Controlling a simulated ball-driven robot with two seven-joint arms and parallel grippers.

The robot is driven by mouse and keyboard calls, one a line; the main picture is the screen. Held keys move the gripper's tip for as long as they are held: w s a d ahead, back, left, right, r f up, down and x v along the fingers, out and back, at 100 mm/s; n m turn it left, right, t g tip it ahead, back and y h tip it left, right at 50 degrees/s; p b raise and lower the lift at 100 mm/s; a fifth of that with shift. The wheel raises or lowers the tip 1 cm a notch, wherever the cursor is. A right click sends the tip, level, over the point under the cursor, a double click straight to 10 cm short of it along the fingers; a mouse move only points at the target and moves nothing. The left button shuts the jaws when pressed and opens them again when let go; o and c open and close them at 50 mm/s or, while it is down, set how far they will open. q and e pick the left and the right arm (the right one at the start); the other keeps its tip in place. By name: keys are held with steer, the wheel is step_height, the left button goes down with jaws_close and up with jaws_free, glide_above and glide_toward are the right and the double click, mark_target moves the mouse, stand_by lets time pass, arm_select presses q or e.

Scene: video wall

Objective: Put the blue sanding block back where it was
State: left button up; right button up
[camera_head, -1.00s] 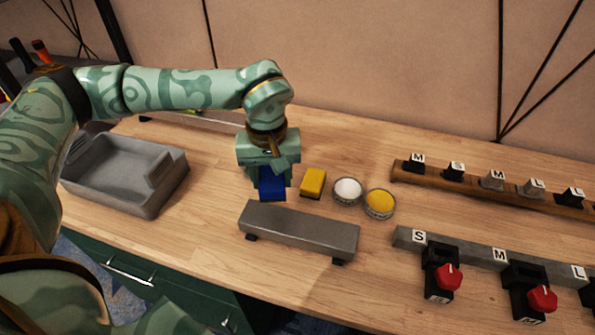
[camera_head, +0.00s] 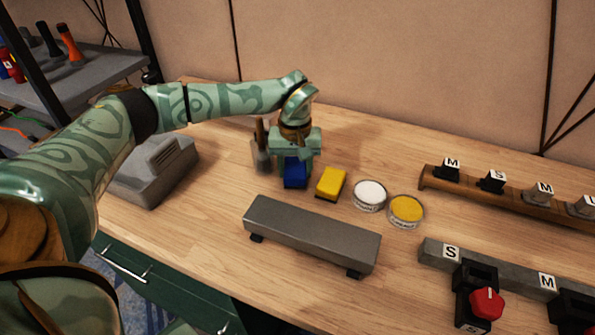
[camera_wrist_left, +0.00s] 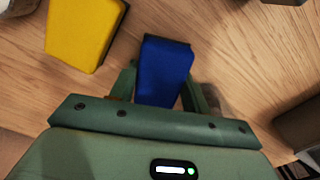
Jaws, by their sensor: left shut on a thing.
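The blue sanding block (camera_head: 295,174) is at my left gripper (camera_head: 296,166), beside a yellow block (camera_head: 331,183) on the wooden bench. In the left wrist view the blue block (camera_wrist_left: 164,70) sits between the two fingers of my left gripper (camera_wrist_left: 162,85), which is shut on it. The yellow block (camera_wrist_left: 82,32) is to its left there, apart from it. I cannot tell whether the blue block touches the bench. My right gripper is not in view.
A white tin (camera_head: 369,195) and a yellow tin (camera_head: 406,211) stand right of the yellow block. A low grey metal bar (camera_head: 312,236) lies in front. Labelled racks (camera_head: 510,197) are at right. Bare wood lies between bar and blocks.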

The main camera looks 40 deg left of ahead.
mark_target(295, 166)
arm_select(q)
steer(key=shift+f, duration=0.2)
steer(key=o, duration=0.9)
steer(key=shift+f, duration=0.15)
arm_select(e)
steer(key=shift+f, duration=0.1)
arm_select(q)
step_height(295, 166, up, 12)
steer(key=p, duration=0.5)
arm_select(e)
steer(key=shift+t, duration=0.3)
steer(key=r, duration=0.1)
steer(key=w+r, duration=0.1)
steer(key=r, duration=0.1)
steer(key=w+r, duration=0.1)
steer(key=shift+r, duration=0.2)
